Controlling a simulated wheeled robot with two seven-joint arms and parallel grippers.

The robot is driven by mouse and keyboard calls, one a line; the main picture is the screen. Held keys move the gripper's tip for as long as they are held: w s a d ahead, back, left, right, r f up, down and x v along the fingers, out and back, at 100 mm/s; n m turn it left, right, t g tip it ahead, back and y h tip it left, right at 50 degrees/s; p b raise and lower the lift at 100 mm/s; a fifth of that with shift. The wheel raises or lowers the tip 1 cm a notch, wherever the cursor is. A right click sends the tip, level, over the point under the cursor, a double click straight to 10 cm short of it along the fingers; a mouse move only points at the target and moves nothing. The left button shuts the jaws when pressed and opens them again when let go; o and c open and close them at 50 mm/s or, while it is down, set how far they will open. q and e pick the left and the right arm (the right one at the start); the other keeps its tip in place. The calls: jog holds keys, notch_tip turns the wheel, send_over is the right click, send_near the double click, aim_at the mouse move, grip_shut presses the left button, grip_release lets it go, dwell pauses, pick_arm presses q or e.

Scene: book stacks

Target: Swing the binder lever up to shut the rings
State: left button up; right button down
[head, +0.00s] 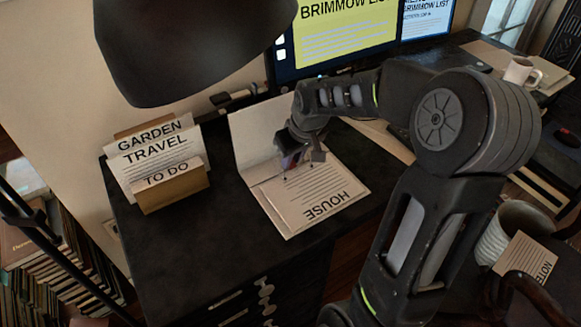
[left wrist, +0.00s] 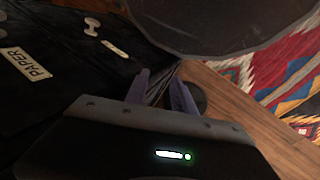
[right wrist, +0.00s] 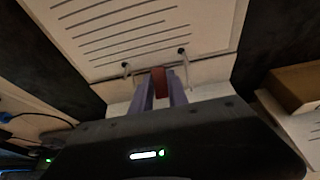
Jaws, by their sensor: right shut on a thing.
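An open binder lies on the dark desk, its loose white page marked HOUSE (head: 318,203) upside down in the head view. Two thin metal rings stand at the page's edge in the right wrist view, a left ring (right wrist: 127,69) and a right ring (right wrist: 182,54); whether their tips meet is too small to tell. The red lever (right wrist: 159,80) is between them. My right gripper (right wrist: 161,92) is shut on the lever, its fingers on both sides of it. My left gripper (left wrist: 161,88) is open and empty, beside the dark drawer fronts; it is not in the head view.
A card holder (head: 172,188) with TO DO, TRAVEL and GARDEN cards stands left of the binder. Monitors (head: 345,35) stand behind. A dark rounded shade (head: 190,45) hangs over the upper left. A mug (head: 522,72) is far right. Desk in front of the card holder is clear.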

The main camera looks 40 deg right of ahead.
jog(key=t+b, duration=0.2)
jog(key=b, duration=0.3)
jog(key=s+t+b, duration=0.1)
jog(key=t+b, duration=0.1)
jog(key=b, duration=0.4)
jog(key=s+f+t+b, duration=0.1)
jog(key=t+b, duration=0.1)
jog(key=b, duration=0.3)
jog(key=shift+a+t+h, duration=0.15)
jog(key=shift+t+h, duration=0.25)
jog(key=shift+s+r+t+b, duration=0.1)
jog(key=shift+r+t+b, duration=0.2)
jog(key=shift+b, duration=0.35)
jog(key=c, duration=1.6)
grip_release()
jog(key=shift+o, duration=0.2)
